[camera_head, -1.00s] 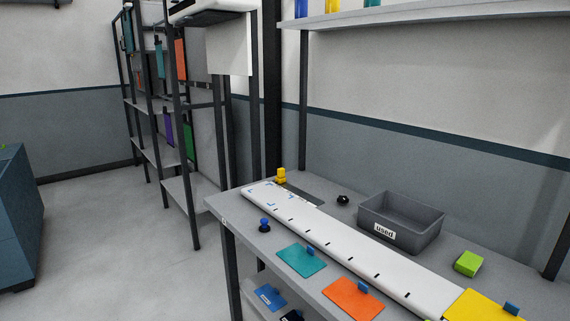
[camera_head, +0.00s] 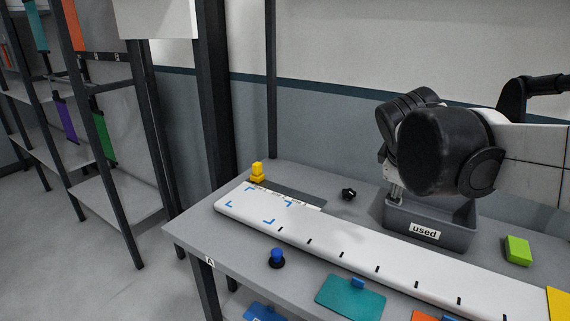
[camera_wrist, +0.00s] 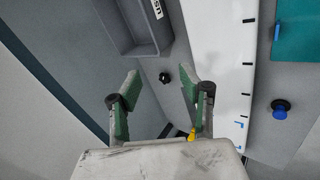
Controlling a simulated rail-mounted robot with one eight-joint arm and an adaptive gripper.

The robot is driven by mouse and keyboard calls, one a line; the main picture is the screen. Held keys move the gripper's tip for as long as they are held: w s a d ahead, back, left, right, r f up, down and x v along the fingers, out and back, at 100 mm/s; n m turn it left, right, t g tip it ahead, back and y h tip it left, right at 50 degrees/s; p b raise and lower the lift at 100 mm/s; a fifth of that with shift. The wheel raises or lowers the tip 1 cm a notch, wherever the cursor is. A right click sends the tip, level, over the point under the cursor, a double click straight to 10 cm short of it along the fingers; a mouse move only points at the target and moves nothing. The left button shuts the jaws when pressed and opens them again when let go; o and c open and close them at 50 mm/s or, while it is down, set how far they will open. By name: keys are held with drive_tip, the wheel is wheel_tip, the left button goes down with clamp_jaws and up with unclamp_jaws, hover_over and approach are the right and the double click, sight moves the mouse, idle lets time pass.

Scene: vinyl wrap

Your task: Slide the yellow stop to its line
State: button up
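The yellow stop (camera_head: 257,172) stands upright at the left end of a dark track (camera_head: 296,195) behind the white board (camera_head: 330,240). Small pale marks (camera_head: 283,196) run along the track's front edge; which is the stop's line I cannot tell. In the wrist view the stop (camera_wrist: 192,134) shows small, partly hidden near my right finger's base. My gripper (camera_wrist: 161,78) is open and empty above the table, with green-padded fingers spread. In the head view my arm hangs over the grey bin and hides the fingers.
The grey "used" bin (camera_head: 430,232) stands behind the board. A black knob (camera_head: 348,194) lies between it and the track. A blue-topped knob (camera_head: 277,258) and a teal card (camera_head: 350,298) are in front. A dark post (camera_head: 215,90) rises behind the table's left end.

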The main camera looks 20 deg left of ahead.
drive_tip(key=w+a+n+t+h, duration=0.1)
drive_tip(key=w+a+n, duration=0.5)
drive_tip(key=w+a, duration=0.45)
drive_tip(key=n+t+b, duration=0.1)
drive_tip(key=n+t, duration=0.4)
drive_tip(key=n, duration=0.9)
approach(254, 166)
drive_tip(key=shift+s+a+r+h, duration=0.2)
drive_tip(key=shift+s+a, duration=0.05)
drive_tip(key=shift+s, duration=0.2)
drive_tip(key=shift+s+a+r+h, duration=0.2)
drive_tip(key=shift+s, duration=0.3)
drive_tip(key=shift+w+f, duration=0.15)
drive_tip(key=shift+w, duration=0.05)
drive_tip(key=b+x, duration=0.1)
drive_tip(key=x, duration=1.2)
drive_tip(key=shift+f, duration=0.15)
drive_tip(key=shift+c, duration=0.2)
clamp_jaws()
